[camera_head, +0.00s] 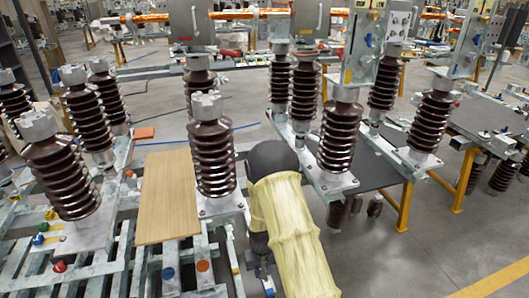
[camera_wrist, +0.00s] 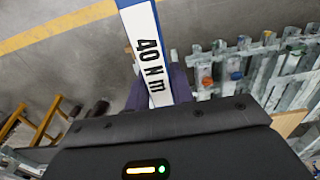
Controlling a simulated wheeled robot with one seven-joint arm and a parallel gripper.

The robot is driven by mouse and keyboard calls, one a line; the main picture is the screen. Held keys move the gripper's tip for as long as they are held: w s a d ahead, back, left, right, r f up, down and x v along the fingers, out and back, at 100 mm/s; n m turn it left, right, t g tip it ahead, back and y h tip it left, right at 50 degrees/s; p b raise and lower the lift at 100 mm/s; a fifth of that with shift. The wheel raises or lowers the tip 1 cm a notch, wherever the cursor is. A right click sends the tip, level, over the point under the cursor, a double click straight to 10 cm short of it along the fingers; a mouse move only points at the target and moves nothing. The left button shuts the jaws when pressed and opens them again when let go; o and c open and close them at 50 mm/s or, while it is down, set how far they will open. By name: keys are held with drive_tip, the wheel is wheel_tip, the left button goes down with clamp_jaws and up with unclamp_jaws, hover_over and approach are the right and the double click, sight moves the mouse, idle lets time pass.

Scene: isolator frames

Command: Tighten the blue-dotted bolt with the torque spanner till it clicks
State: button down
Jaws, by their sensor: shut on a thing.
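The torque spanner (camera_wrist: 150,50) runs up through the wrist view, blue with a white label reading "40 N m". My gripper (camera_wrist: 158,92) is shut on it; dark fingers show behind the label. In the head view my yellow-sleeved arm hides most of the gripper. A blue dot (camera_head: 168,272) shows on the pale metal frame at the bottom, left of an orange dot (camera_head: 203,266). I cannot make out a bolt head there. The spanner's working end is out of the wrist view.
Brown ribbed insulators (camera_head: 212,155) stand on the frames around my arm. A wooden board (camera_head: 168,198) lies on the left frame. A dark table (camera_head: 482,118) with yellow legs stands at the right. The floor (camera_head: 420,245) at the lower right is clear.

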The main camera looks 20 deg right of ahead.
wheel_tip(320, 180, up, 8)
drive_tip(key=p, duration=0.6)
drive_tip(key=shift+f, duration=0.1)
